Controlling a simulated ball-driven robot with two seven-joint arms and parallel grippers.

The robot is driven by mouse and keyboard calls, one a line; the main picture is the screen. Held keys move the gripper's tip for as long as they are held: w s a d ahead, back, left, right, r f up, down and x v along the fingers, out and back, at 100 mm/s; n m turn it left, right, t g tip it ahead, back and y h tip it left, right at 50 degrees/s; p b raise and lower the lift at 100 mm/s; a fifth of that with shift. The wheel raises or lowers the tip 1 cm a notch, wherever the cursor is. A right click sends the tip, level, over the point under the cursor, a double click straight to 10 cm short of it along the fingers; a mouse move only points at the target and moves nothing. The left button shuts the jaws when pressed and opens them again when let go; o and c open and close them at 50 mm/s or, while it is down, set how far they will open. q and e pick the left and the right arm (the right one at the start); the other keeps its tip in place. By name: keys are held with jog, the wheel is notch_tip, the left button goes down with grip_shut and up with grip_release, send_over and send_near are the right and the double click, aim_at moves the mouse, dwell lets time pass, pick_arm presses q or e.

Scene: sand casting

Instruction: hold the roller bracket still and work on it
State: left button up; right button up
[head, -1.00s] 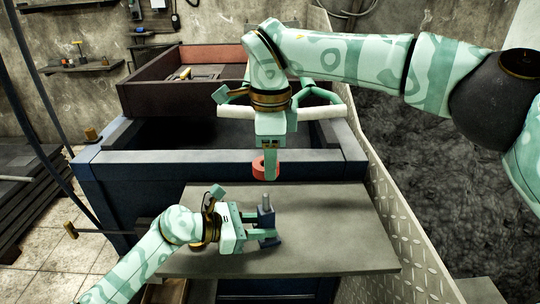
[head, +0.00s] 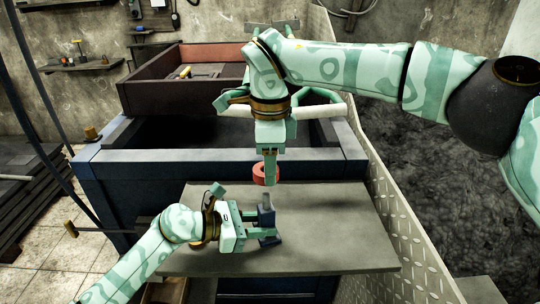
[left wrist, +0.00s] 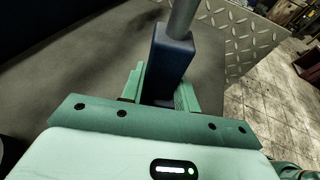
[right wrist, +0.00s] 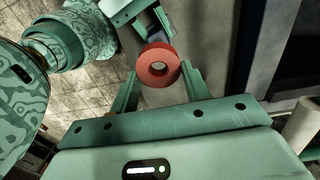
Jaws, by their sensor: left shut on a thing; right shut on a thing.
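The roller bracket (head: 266,217) is a dark blue block with a grey pin standing up from it, above the grey table top. My left gripper (head: 264,236) is shut on its lower part; the left wrist view shows the block (left wrist: 172,62) between the fingers and the pin (left wrist: 183,18) upright. My right gripper (head: 270,181) points down and is shut on a red ring-shaped roller (head: 259,174). In the right wrist view the roller (right wrist: 157,50) shows its open hole, with the bracket (right wrist: 148,24) beyond. In the head view the roller is just behind and above the pin, apart from it.
The grey table top (head: 335,235) is clear to the right of the bracket. A blue frame (head: 130,165) with a dark bed and a brown box (head: 150,95) stand behind it.

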jog(key=shift+f, duration=1.55)
jog(key=shift+f, duration=2.5)
jog(key=o, duration=1.1)
jog(key=shift+c, duration=0.2)
notch_tip(320, 180, up, 12)
pick_arm(q)
jog(key=o, duration=0.5)
